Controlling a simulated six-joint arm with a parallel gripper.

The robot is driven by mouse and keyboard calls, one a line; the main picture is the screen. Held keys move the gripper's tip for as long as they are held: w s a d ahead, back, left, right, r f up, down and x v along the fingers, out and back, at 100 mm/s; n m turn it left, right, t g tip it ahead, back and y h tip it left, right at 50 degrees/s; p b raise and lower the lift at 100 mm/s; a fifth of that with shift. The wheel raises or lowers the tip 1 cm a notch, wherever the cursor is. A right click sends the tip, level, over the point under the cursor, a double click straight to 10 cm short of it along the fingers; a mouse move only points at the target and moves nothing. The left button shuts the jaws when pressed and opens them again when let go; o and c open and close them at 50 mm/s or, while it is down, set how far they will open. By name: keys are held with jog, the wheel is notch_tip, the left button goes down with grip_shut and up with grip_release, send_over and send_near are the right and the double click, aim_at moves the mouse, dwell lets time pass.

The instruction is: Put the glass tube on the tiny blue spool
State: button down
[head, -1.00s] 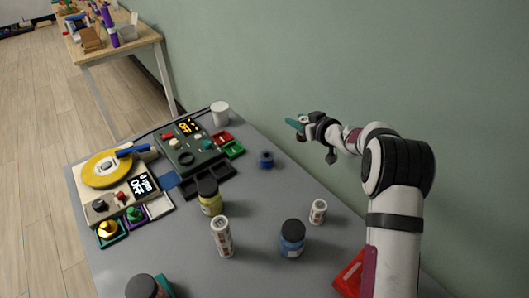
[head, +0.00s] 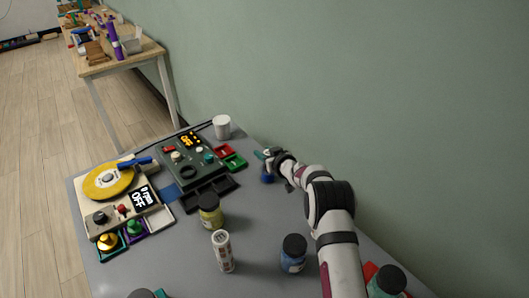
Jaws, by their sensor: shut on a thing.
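The tiny blue spool (head: 267,178) stands on the grey table, partly hidden by my gripper and arm. My gripper (head: 270,155) is just above and behind it in the picture, shut on a small teal piece (head: 260,154) that I take for the glass tube. The tube is tiny here and partly covered by the fingers. I cannot tell whether it touches the spool or is still held above it.
A white cup (head: 222,127) and a green control box (head: 190,160) with small trays stand left of the gripper. A yellow jar (head: 210,211), a white labelled cylinder (head: 222,251) and a blue jar (head: 293,254) stand nearer. A yellow-disc device (head: 110,180) is at far left.

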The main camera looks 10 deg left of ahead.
jog(key=shift+c, duration=2.4)
grip_release()
